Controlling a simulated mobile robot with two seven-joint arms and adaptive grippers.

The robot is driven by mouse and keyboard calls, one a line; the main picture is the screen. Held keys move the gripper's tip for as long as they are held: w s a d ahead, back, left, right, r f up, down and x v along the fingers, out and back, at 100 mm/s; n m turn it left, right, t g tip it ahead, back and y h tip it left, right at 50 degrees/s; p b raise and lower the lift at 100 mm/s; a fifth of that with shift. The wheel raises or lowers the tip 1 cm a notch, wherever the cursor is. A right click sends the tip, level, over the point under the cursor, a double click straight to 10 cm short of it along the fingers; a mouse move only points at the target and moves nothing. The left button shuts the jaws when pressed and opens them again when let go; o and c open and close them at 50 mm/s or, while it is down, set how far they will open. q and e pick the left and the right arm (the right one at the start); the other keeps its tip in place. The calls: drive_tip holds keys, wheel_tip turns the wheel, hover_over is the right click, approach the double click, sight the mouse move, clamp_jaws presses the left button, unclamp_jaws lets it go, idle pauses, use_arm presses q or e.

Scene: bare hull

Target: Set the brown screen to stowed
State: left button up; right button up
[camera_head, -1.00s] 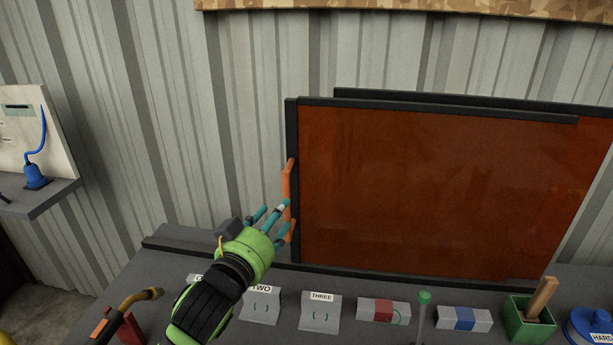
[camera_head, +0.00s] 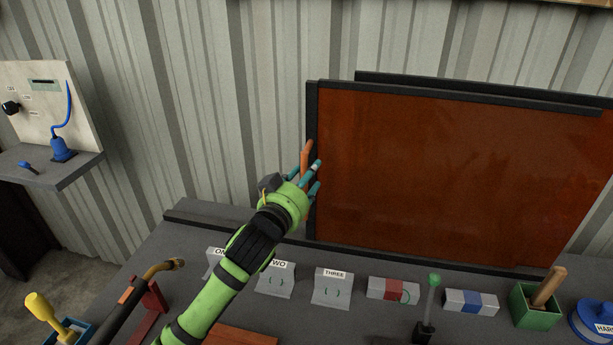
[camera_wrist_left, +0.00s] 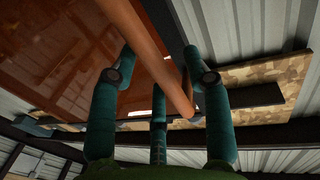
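The brown screen (camera_head: 450,165) is a wide, dark-framed, reddish-brown panel standing upright at the back of the bench. An orange upright handle (camera_head: 305,158) is on its left frame edge. My left gripper (camera_head: 315,178) is at this handle, with its teal fingers reaching around it and partly hiding its lower part. In the left wrist view, the handle (camera_wrist_left: 150,50) passes between the spread fingers, and a gap shows beside the right finger, so the gripper looks open. Whether a finger touches the handle is unclear. My right gripper is not in view.
A second dark-framed panel (camera_head: 480,90) stands just behind the screen. Blocks labelled TWO (camera_head: 276,280) and THREE (camera_head: 333,288), a green-knobbed lever (camera_head: 432,290) and a green box (camera_head: 537,310) line the bench front. Bare corrugated wall (camera_head: 235,110) lies left of the screen.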

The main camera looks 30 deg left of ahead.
use_arm(q)
clamp_jaws()
drive_tip(key=w+d, duration=0.2)
drive_tip(key=d, duration=0.6)
drive_tip(key=shift+d, duration=0.3)
drive_tip(key=shift+w, duration=0.1)
drive_tip(key=shift+c, duration=0.6)
unclamp_jaws()
drive_tip(key=shift+o, duration=1)
drive_tip(key=shift+w+d, duration=0.1)
drive_tip(key=shift+d, duration=0.1)
drive_tip(key=s, duration=1.2)
drive_tip(key=shift+d, duration=0.35)
